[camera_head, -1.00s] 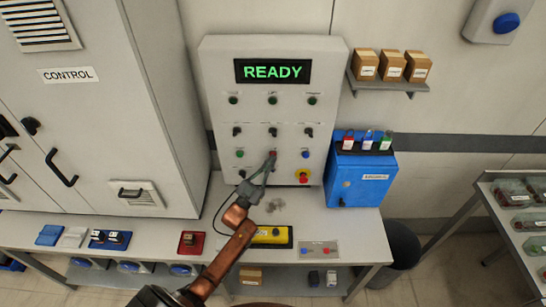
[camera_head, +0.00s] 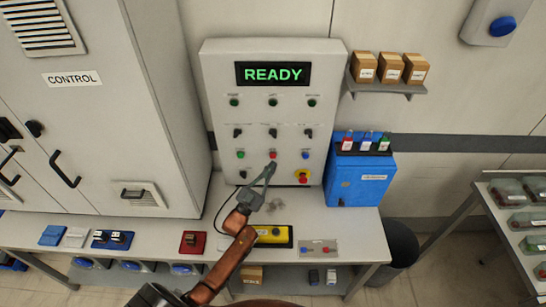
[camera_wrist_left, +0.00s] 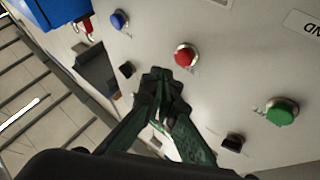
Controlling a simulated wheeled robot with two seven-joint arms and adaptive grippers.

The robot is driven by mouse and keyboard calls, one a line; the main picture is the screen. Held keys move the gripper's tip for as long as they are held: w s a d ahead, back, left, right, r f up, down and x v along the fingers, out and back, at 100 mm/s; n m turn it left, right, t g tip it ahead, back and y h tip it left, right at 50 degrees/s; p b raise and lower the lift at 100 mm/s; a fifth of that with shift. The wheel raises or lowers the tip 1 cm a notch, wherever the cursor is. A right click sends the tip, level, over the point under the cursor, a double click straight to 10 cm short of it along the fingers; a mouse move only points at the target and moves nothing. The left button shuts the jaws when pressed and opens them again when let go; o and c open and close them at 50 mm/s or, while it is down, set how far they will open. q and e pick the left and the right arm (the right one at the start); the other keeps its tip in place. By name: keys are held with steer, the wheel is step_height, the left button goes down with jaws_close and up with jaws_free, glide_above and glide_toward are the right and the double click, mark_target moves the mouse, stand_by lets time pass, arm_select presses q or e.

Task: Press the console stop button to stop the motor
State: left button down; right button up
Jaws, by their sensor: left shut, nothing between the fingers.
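The console (camera_head: 220,125) is a pale upright panel with a green READY display (camera_head: 272,72). Its red button (camera_head: 273,155) sits in the lower row between a green button (camera_head: 240,155) and a blue button (camera_head: 305,155). The red button also shows in the left wrist view (camera_wrist_left: 185,56). My left gripper (camera_head: 271,166) is shut and empty, its tips just below the red button and apart from it in the picture. The fingertips also show in the left wrist view (camera_wrist_left: 160,76), leaving the button uncovered. My right gripper is not in view.
A red mushroom knob on yellow (camera_head: 303,176) is at the panel's lower right. A blue box (camera_head: 360,182) stands right of the console. A yellow pendant (camera_head: 273,236) and a plate with small buttons (camera_head: 319,250) lie on the bench. A cabinet (camera_head: 105,110) stands left.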

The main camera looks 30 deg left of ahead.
arm_select(q)
steer(key=s+d, duration=0.1)
steer(key=s+d+p, duration=0.1)
steer(key=s, duration=0.1)
steer(key=shift+s+p, duration=0.2)
steer(key=shift+p, duration=0.1)
stand_by(0.7)
